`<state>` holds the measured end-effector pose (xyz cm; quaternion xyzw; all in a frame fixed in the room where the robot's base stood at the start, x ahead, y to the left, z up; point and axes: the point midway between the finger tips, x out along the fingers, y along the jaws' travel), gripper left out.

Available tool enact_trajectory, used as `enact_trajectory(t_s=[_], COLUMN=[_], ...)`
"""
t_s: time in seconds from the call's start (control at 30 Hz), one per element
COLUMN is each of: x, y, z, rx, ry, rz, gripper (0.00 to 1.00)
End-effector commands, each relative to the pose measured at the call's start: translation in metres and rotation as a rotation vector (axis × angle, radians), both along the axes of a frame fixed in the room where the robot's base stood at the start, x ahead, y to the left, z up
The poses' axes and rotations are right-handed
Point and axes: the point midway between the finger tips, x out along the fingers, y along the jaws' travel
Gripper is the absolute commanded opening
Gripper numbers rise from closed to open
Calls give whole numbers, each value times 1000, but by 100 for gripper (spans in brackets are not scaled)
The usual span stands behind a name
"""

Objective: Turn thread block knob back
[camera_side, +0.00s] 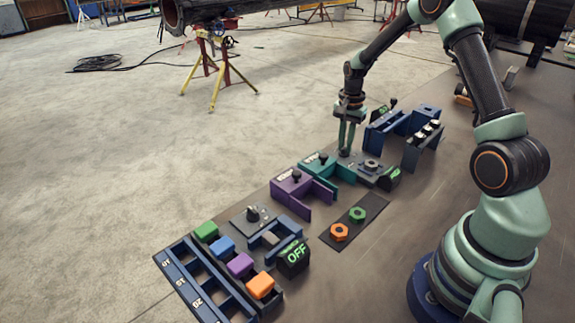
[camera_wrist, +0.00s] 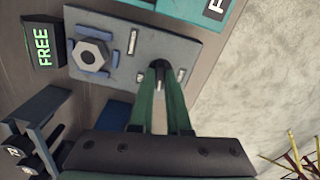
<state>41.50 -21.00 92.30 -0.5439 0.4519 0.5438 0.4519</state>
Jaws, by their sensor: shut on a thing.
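The thread block is a grey plate (camera_side: 360,176) on the bench, with a hex nut (camera_side: 371,165) on it. In the wrist view the plate (camera_wrist: 165,38) carries the hex nut (camera_wrist: 92,56) on a blue seat at its left. My gripper (camera_wrist: 162,72) points down at the plate, its green fingers shut on the dark knob, which they mostly hide. In the side view my gripper (camera_side: 345,152) is at the plate's far end. A block sign (camera_wrist: 42,46) reads FREE in green; it also shows in the side view (camera_side: 389,178).
Teal brackets (camera_side: 328,168) stand close on one side of the plate, blue stands (camera_side: 388,130) on the other. Purple brackets (camera_side: 302,190), a mat with orange and green nuts (camera_side: 337,242) and an OFF sign (camera_side: 293,258) stand nearer the camera. Open floor lies left of the bench.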

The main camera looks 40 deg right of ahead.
Motion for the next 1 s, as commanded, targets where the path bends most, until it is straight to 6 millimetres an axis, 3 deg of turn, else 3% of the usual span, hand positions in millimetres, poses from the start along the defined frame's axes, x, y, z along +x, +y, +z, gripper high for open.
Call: enact_trajectory(t_s=[0.6,1.0], x=[0,0], y=[0,0], z=[1,1], rx=[0,0], ry=[0,0], rz=[514,673], gripper=[0,0])
